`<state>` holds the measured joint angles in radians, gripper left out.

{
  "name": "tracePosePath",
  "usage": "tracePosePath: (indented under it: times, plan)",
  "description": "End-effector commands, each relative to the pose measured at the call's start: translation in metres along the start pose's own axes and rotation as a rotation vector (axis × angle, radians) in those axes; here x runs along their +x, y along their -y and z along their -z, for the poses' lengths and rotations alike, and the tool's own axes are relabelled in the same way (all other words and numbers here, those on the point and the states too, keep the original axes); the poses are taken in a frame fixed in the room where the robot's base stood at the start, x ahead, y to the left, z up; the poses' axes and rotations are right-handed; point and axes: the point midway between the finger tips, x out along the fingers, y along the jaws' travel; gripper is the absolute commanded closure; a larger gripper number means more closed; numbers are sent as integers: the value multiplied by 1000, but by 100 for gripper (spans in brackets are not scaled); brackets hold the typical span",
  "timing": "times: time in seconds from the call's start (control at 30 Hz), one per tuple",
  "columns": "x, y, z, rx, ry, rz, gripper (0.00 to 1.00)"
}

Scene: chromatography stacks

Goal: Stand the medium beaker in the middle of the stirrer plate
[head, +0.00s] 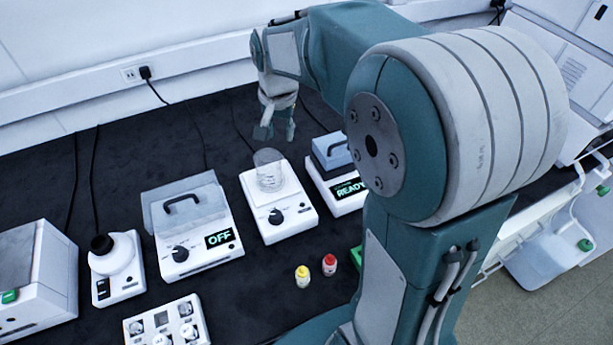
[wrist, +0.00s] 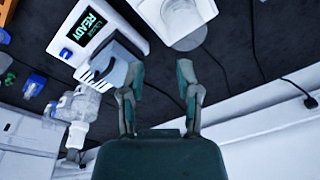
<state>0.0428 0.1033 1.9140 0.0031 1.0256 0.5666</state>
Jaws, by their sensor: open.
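The medium beaker (head: 268,168) is clear glass and stands upright on top of the white stirrer plate (head: 297,221), which has a black knob on its front. It looks close to the middle of the plate, but I cannot tell exactly. My gripper (head: 276,134) is open and empty, above and behind the beaker, apart from it. In the wrist view my gripper (wrist: 160,76) has its fingers spread with nothing between them. The beaker (wrist: 186,24) and the stirrer plate (wrist: 150,9) show at the top edge there, partly cut off.
Right of the stirrer plate is a READY device (head: 340,197) with a handled blue-grey block. Left is an OFF device (head: 205,254) under a clear handled cover. A yellow-capped bottle (head: 303,276) and a red bottle (head: 329,265) stand in front. Dark bench lies clear behind the plate.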

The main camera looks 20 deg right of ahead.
Motion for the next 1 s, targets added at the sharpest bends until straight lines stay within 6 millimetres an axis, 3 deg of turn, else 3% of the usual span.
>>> tracePosePath:
  times: [0.2, 0.5, 0.8, 1.0]
  plan:
    - [-38, -21, -41, -141, -84, 47, 57]
    - [-67, -54, -98, -336, -202, 92, 57]
    - [-74, -86, -152, -522, -327, 118, 57]
    - [-71, -97, -170, -594, -377, 122, 57]
